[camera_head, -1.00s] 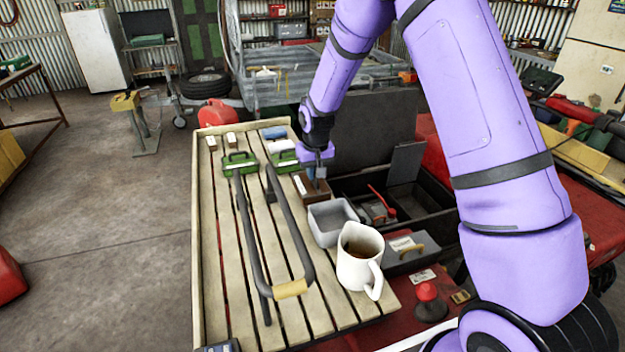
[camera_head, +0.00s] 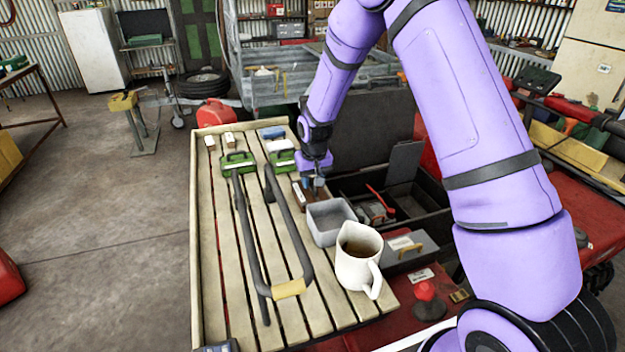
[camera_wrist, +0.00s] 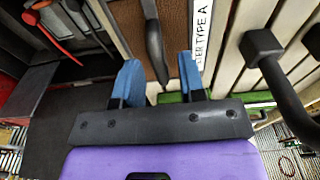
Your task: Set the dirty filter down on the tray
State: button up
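The dirty filter looks like a brown block (camera_head: 298,195) with a dark handle and a white label ending in "TYPE A". It sits at the right side of the slatted deck, partly hidden by my gripper (camera_head: 315,188). In the wrist view, the filter (camera_wrist: 131,22) lies beyond my gripper (camera_wrist: 158,75). The blue fingers are spread apart, with the near end of the handle between them and no clear contact. A shallow grey tray (camera_head: 317,236) stands just in front of the filter in the head view; it looks empty.
A white jug (camera_head: 352,272) of dark liquid stands beside the tray. A black toolbox (camera_head: 420,200) is open on the right. A grey tubular bar (camera_head: 296,245) and green blocks with handles (camera_head: 238,162) lie on the slatted deck (camera_head: 215,290).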

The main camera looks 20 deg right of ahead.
jog(key=s+d+r+t, duration=0.1)
jog(key=s+r, duration=0.3)
jog(key=r, duration=0.7)
jog(key=s+d+r, duration=0.1)
jog(key=s+r, duration=0.4)
jog(key=r, duration=0.7)
jog(key=s+d+r+t, duration=0.1)
jog(key=s+r, duration=0.2)
jog(key=s, duration=0.7)
jog(key=s+d+r+t, duration=0.1)
jog(key=s+r, duration=0.3)
jog(key=s, duration=0.6)
jog(key=s+d+r, duration=0.1)
jog(key=s+r, duration=0.3)
jog(key=s, duration=0.6)
jog(key=shift+d+t, duration=0.35)
jog(key=shift+t, duration=0.05)
